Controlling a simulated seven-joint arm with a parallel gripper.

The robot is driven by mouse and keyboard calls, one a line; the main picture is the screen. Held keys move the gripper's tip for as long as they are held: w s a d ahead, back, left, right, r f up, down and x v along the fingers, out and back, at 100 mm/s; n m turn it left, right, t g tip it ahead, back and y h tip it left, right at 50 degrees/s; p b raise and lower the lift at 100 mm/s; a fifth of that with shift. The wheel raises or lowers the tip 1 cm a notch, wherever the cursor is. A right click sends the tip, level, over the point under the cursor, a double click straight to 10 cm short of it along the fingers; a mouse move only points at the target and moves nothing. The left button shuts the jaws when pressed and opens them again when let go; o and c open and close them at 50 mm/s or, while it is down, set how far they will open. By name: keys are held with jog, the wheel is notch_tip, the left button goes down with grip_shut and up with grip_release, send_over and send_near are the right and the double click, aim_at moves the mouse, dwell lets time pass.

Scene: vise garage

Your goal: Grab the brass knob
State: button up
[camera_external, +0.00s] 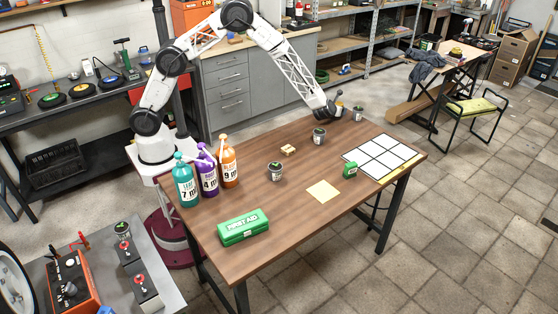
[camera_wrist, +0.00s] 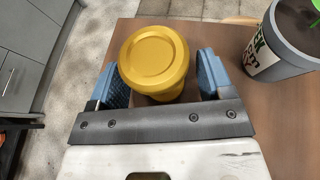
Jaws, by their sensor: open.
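The brass knob (camera_wrist: 154,58) is a round, gold-coloured piece with a wide flat top, standing on the wooden table. In the wrist view it sits between the two blue finger pads of my gripper (camera_wrist: 160,80), which is open around it. A gap shows between the knob and the right pad; the left pad is very close to it. In the external view my gripper (camera_external: 334,108) is at the table's far edge, and a small yellowish bit of the knob (camera_external: 340,105) shows beside it, mostly hidden.
A grey pot with a plant (camera_wrist: 285,45) stands close on the right in the wrist view. The wooden table (camera_external: 230,200) also bears several bottles, a green first aid box (camera_external: 243,227), small pots, a yellow note (camera_external: 323,191) and a white grid board (camera_external: 382,157). The table's near middle is clear.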

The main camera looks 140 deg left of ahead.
jog(key=shift+s+a+f, duration=0.1)
jog(key=shift+a+f, duration=0.1)
jog(key=shift+a, duration=0.2)
jog(key=shift+c, duration=0.2)
jog(key=c, duration=1.3)
